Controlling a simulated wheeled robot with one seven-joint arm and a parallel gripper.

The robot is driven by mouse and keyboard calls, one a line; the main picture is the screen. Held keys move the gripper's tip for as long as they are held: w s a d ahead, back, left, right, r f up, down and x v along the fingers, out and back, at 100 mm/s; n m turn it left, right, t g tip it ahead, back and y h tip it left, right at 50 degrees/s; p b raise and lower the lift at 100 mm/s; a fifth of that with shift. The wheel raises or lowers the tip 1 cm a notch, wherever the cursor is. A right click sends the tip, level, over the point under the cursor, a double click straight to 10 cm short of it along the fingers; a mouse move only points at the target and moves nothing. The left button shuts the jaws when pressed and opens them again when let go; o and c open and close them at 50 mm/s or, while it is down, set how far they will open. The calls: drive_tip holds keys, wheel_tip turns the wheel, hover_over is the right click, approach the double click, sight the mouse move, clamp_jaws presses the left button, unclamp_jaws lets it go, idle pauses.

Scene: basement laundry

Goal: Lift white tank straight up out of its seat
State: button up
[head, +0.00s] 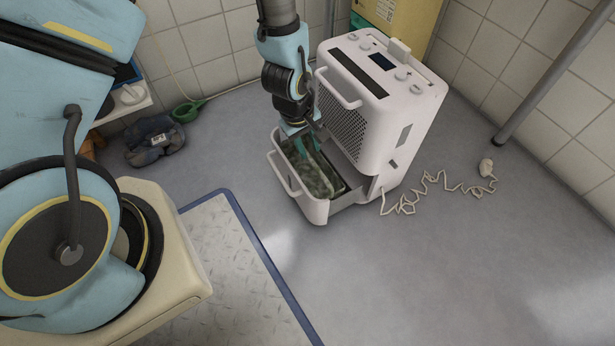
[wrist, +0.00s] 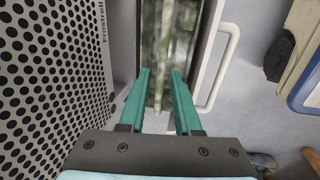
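The white tank (head: 318,209) is partly slid out, like a drawer, from the lower front of the white dehumidifier (head: 366,123). It looks level. Its open top shows murky green, mottled contents, and a white loop handle (head: 283,176) is on its front. The tank rim (wrist: 203,62) and loop handle (wrist: 229,66) also show in the wrist view. My gripper (head: 319,160) points down over the tank's open top. In the wrist view its two teal fingers (wrist: 161,72) are apart, with the mottled interior visible between them. I cannot tell how deep the fingertips reach.
The dehumidifier's perforated front (wrist: 48,70) stands close beside my fingers. A white cord (head: 425,190) lies on the floor at right. A dark bundle (head: 154,140) and green scoop (head: 186,112) lie at left. A blue-edged metal plate (head: 215,265) lies in front. Floor at right front is clear.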

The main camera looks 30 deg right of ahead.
sight(312, 160)
drive_tip(key=f, duration=0.1)
drive_tip(key=f+b, duration=0.1)
drive_tip(key=f, duration=0.1)
drive_tip(key=f+b, duration=0.1)
drive_tip(key=shift+d+f, duration=0.4)
drive_tip(key=f+b, duration=0.2)
drive_tip(key=f, duration=0.1)
drive_tip(key=f+b, duration=0.1)
drive_tip(key=f, duration=0.1)
drive_tip(key=shift+w+d+f+b, duration=0.1)
drive_tip(key=shift+w+d+b, duration=0.15)
drive_tip(key=shift+d+b, duration=0.15)
clamp_jaws()
